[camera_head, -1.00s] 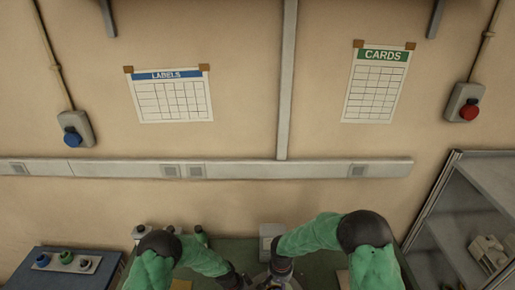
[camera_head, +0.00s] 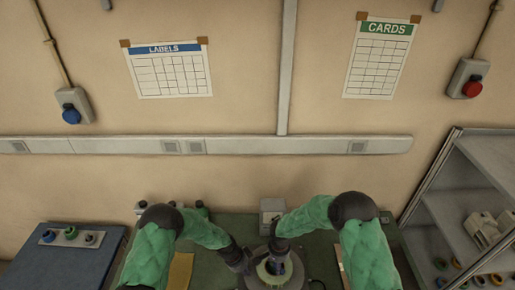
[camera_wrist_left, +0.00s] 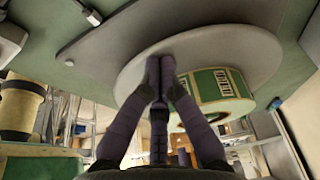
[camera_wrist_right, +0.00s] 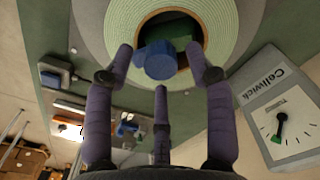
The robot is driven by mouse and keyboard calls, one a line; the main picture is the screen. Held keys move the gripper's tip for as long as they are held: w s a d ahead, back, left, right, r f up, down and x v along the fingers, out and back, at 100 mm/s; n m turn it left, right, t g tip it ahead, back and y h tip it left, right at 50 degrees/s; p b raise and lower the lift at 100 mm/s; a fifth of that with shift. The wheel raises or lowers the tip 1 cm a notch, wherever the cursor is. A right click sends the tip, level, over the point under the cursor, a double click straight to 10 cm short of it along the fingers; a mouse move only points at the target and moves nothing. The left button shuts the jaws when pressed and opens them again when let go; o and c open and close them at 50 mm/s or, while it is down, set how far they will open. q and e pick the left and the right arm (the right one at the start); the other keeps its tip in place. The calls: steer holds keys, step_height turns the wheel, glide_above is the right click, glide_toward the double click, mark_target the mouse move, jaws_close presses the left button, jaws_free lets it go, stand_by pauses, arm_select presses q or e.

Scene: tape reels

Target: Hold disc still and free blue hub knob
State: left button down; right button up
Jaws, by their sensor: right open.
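The blue hub knob (camera_wrist_right: 160,61) shows in the right wrist view, inside the dark round opening of a pale green tape reel (camera_wrist_right: 224,22). My right gripper (camera_wrist_right: 160,58) is open, with its fingers on either side of the knob; I cannot tell whether they touch it. The grey disc (camera_wrist_left: 235,48) lies under the reel in the left wrist view. My left gripper (camera_wrist_left: 160,75) has its fingertips together against the disc's face, beside a green and cream roll (camera_wrist_left: 215,86); contact is hard to tell. In the head view the arms largely hide the knob.
A grey Cellwick dial box (camera_wrist_right: 278,108) stands near the reel. In the head view a blue bench (camera_head: 65,265) with small knobs is at the left and a grey shelf unit (camera_head: 470,200) at the right. Yellow card (camera_head: 181,270) lies on the green bench.

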steer(key=m, duration=1.4)
steer(key=shift+m, duration=0.3)
steer(key=m, duration=0.4)
steer(key=shift+f, duration=0.45)
steer(key=shift+r, duration=0.1)
stand_by(0.5)
steer(key=c, duration=1)
